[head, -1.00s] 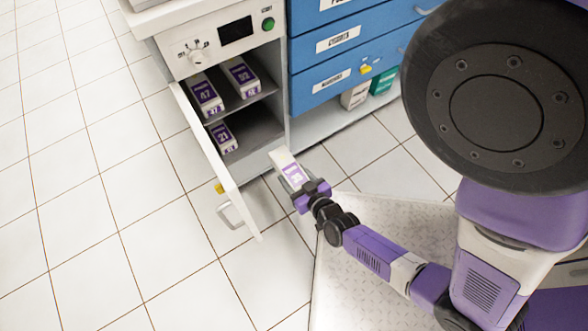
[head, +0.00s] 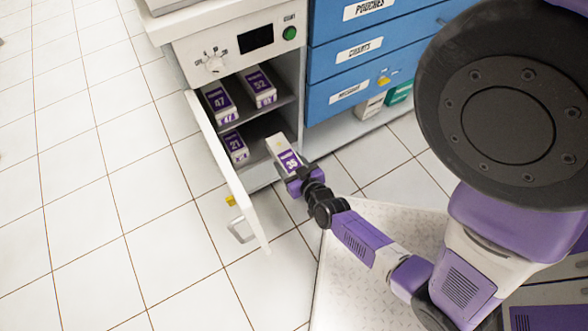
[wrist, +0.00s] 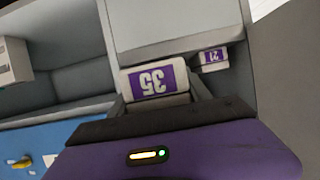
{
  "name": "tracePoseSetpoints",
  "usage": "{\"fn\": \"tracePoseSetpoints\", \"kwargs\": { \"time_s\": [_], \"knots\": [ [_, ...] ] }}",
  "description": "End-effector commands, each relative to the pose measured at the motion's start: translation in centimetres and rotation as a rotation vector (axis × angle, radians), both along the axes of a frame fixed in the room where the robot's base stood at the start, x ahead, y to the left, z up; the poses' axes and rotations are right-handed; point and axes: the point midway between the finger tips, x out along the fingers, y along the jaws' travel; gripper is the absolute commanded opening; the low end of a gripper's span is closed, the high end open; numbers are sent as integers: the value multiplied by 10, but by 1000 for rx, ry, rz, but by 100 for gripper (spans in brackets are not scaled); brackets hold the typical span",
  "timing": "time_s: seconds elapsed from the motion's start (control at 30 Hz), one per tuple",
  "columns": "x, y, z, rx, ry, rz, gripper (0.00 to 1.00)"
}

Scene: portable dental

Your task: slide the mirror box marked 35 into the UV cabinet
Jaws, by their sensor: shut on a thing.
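The mirror box marked 35 (head: 284,155) is white with a purple label. My gripper (head: 299,180) is shut on its near end and holds it level at the cabinet's open front, in line with the lower shelf. The box also shows in the wrist view (wrist: 152,84) between my fingers, its far end toward the opening. The UV cabinet (head: 301,95) has its door (head: 225,170) swung open to the left. Box 21 (head: 236,147) lies on the lower shelf, left of box 35. Whether box 35 touches the shelf, I cannot tell.
Boxes 47 (head: 220,103) and 52 (head: 260,86) lie on the upper shelf. Blue drawers (head: 355,50) stand to the right of the cabinet. The open door stands close to the left of my gripper. The lower shelf right of box 21 looks free.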

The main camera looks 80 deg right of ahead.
Motion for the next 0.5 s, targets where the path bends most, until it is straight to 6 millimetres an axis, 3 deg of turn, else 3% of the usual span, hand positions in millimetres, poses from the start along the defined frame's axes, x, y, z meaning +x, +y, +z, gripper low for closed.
{"fn": "tracePoseSetpoints", "kwargs": {
  "time_s": [0.5],
  "knots": [
    [37,-44,-2,-4,-3,-2,0]
  ]
}}
